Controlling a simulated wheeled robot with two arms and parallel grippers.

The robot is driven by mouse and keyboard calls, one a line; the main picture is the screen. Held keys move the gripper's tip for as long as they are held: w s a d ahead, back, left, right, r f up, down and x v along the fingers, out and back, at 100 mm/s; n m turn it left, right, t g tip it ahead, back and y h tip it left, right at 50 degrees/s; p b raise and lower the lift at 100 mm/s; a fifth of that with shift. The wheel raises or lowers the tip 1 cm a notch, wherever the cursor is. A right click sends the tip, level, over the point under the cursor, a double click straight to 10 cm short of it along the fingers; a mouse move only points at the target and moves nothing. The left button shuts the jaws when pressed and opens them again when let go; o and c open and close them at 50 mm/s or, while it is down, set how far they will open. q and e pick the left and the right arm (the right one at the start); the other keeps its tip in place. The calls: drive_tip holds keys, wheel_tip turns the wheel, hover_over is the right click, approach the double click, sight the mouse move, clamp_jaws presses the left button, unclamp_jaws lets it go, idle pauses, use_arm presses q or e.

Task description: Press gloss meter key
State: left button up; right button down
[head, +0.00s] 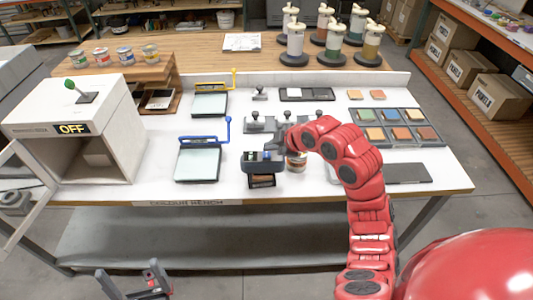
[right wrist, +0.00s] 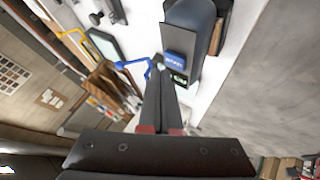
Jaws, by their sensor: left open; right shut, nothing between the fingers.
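The gloss meter (head: 262,168) is a dark grey device near the front edge of the white bench in the head view. In the right wrist view the meter (right wrist: 190,25) shows a blue key (right wrist: 176,58) and a small dark display with green marks (right wrist: 180,78). My right gripper (right wrist: 161,70) is shut and empty, its tips beside the blue key; I cannot tell whether they touch it. In the head view the right gripper (head: 271,152) partly covers the meter. My left gripper (head: 142,281) is open and empty, low in front of the bench.
Two framed panels with a yellow handle (head: 208,104) and a blue handle (head: 198,160) lie left of the meter. A white booth marked OFF (head: 72,129) stands left. A swatch tray (head: 396,141) lies right.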

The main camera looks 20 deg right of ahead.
sight(271, 156)
drive_tip(key=shift+r+p, duration=0.65)
drive_tip(key=shift+r, duration=1.9)
drive_tip(key=shift+f, duration=0.1)
